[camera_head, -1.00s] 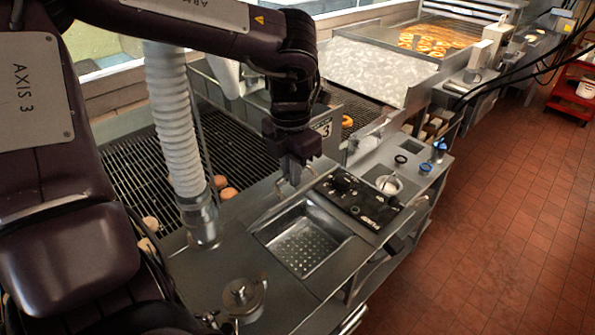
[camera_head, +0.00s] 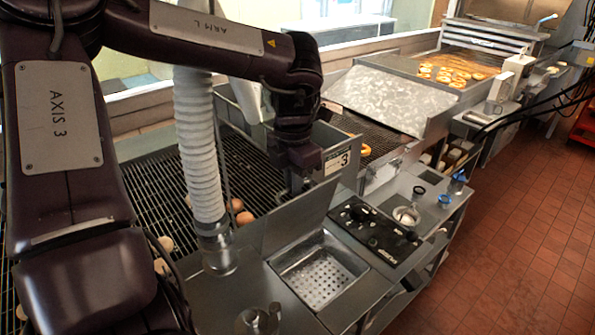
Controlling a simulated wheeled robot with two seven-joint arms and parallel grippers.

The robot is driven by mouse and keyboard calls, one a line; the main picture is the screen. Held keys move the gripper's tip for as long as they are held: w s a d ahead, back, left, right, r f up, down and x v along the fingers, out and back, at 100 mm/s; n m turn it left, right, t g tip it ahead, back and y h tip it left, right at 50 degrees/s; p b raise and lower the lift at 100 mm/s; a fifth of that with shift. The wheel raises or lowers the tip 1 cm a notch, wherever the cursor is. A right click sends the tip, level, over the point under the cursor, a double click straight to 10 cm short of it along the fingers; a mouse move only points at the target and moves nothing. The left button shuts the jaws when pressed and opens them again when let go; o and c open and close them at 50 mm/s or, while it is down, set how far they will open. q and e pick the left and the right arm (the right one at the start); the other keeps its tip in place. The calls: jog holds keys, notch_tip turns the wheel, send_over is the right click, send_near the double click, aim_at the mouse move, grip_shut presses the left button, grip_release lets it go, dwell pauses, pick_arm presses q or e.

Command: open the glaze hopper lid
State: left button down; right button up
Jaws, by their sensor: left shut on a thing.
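The grey metal lid (camera_head: 298,222) is a flat panel tilted up steeply along the back edge of a rectangular steel basin (camera_head: 320,271) with a perforated bottom. The basin is uncovered. My left gripper (camera_head: 297,186) points down just behind the lid's upper edge. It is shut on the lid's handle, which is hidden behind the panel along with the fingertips. My right gripper is not in view.
A black control panel (camera_head: 372,229) lies right of the basin. A dark conveyor grate (camera_head: 160,200) with several doughnuts runs behind. A white ribbed hose (camera_head: 199,150) hangs left of my gripper. A metal knob (camera_head: 257,318) stands in front.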

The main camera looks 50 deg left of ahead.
pick_arm(q)
jog(key=a+f, duration=0.1)
jog(key=a, duration=0.6)
jog(key=shift+w+f, duration=0.2)
jog(key=shift+f, duration=0.2)
jog(key=c, duration=1.3)
grip_release()
jog(key=shift+d, duration=0.15)
jog(key=shift+w+r, duration=0.1)
jog(key=shift+r, duration=0.1)
notch_tip(320, 180, up, 9)
jog(key=shift+f, duration=0.1)
jog(key=shift+f, duration=0.1)
